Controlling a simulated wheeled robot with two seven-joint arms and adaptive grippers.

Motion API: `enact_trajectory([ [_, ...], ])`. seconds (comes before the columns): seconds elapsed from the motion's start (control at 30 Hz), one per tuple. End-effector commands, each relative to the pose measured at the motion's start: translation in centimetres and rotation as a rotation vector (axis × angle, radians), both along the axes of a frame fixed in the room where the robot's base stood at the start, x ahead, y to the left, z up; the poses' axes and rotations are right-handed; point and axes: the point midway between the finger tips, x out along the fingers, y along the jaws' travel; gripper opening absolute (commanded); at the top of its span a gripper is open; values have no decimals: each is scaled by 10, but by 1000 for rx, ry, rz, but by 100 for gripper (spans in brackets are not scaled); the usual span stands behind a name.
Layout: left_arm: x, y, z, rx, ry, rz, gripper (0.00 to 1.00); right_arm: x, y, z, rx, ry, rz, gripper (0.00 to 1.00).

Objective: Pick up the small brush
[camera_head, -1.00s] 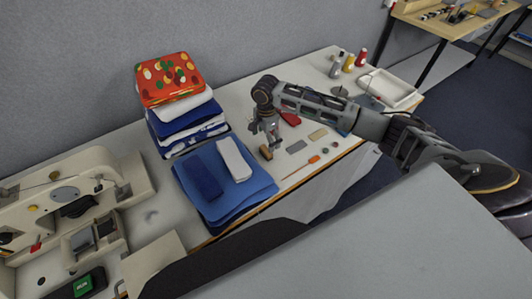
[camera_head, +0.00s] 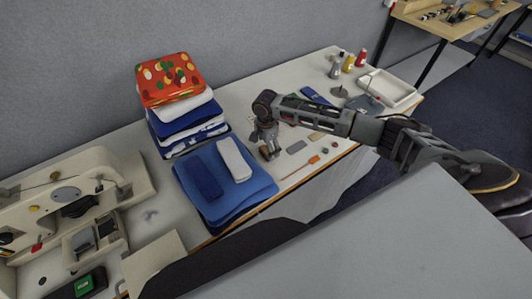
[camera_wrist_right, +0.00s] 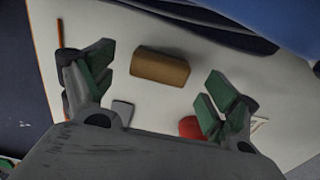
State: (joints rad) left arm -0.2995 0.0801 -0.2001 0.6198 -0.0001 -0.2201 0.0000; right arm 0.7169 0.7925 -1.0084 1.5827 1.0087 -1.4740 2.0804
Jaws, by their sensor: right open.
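A small brown block-shaped piece, which looks like the small brush (camera_wrist_right: 160,68), lies on the pale table (camera_wrist_right: 115,35). No bristles can be made out. My right gripper (camera_wrist_right: 156,86) is open above it. In the right wrist view the brush lies between and slightly beyond the two fingertips, apart from both. In the head view my right gripper (camera_head: 268,150) points down at the table beside the blue folded cloth and mostly hides the brush. My left gripper is not in view.
A blue cloth pile (camera_head: 255,185) lies just left of my right gripper, with a taller folded stack (camera_head: 180,120) behind. A grey piece (camera_head: 296,147), an orange stick (camera_head: 300,167) and a red item (camera_wrist_right: 190,127) lie close by. A white tray (camera_head: 395,92) stands at the far right.

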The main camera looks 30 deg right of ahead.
Motion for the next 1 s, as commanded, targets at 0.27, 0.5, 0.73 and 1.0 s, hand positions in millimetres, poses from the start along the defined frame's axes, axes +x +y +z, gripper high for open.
enact_trajectory([
  [0.27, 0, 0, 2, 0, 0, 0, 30, 0, 0, -26, 0, 0, 1, 88],
  [0.5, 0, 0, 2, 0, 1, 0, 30, 0, 0, -29, 0, -2, 1, 88],
  [0.73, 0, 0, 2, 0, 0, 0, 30, 0, 0, -29, 0, -1, 1, 88],
  [1.0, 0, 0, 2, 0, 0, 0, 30, 0, 0, -29, 0, -1, 0, 60],
])
